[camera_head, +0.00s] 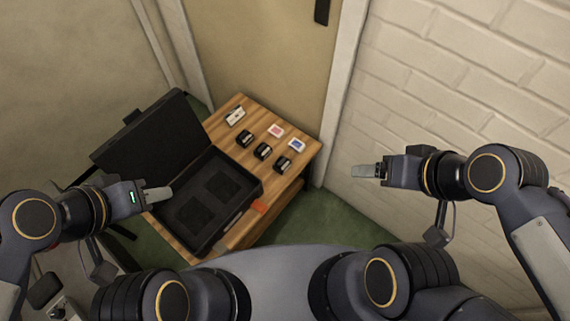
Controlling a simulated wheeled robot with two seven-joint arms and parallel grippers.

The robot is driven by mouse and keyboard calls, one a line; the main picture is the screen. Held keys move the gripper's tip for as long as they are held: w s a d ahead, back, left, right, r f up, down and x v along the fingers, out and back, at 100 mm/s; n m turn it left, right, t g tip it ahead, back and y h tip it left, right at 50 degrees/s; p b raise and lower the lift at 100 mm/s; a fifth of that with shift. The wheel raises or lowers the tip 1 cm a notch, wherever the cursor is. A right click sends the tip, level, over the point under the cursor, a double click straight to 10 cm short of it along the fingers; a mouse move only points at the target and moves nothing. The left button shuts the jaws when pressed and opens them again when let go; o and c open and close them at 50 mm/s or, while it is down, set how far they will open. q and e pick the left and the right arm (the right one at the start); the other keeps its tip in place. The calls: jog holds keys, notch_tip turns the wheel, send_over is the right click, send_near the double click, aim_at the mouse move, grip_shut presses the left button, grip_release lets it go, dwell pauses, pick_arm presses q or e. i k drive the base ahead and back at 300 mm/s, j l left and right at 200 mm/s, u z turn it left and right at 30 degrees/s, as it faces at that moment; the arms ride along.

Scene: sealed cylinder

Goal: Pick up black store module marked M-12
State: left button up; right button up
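Three small black modules stand in a diagonal row on the wooden table: one at the upper left (245,138), a middle one (263,151) and one at the lower right (283,163). Their markings are too small to read, so I cannot tell which is M-12. My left gripper (160,194) is at the left edge of the open black case, apart from the modules. My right gripper (366,171) is to the right of the table, in front of the brick wall. No object shows in either gripper; the finger gap is not clear in either.
The open black case (190,245) has dark recesses, and its lid (155,135) leans back at the left. Behind the modules lie a whitish item (235,117), a pink-marked one (276,131) and a blue-marked one (297,145). The wooden table (240,236) stands near a door and brick wall.

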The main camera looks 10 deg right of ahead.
aim_at(262, 151)
jog(key=i+l, duration=0.1)
jog(key=l, duration=0.65)
jog(key=l+u, duration=0.2)
jog(key=u, duration=0.3)
jog(key=l+u, duration=0.25)
jog(key=u, duration=0.2)
jog(key=l+u, duration=0.2)
jog(key=u, duration=0.3)
jog(key=i+l+u, duration=0.35)
jog(key=i+u, duration=0.15)
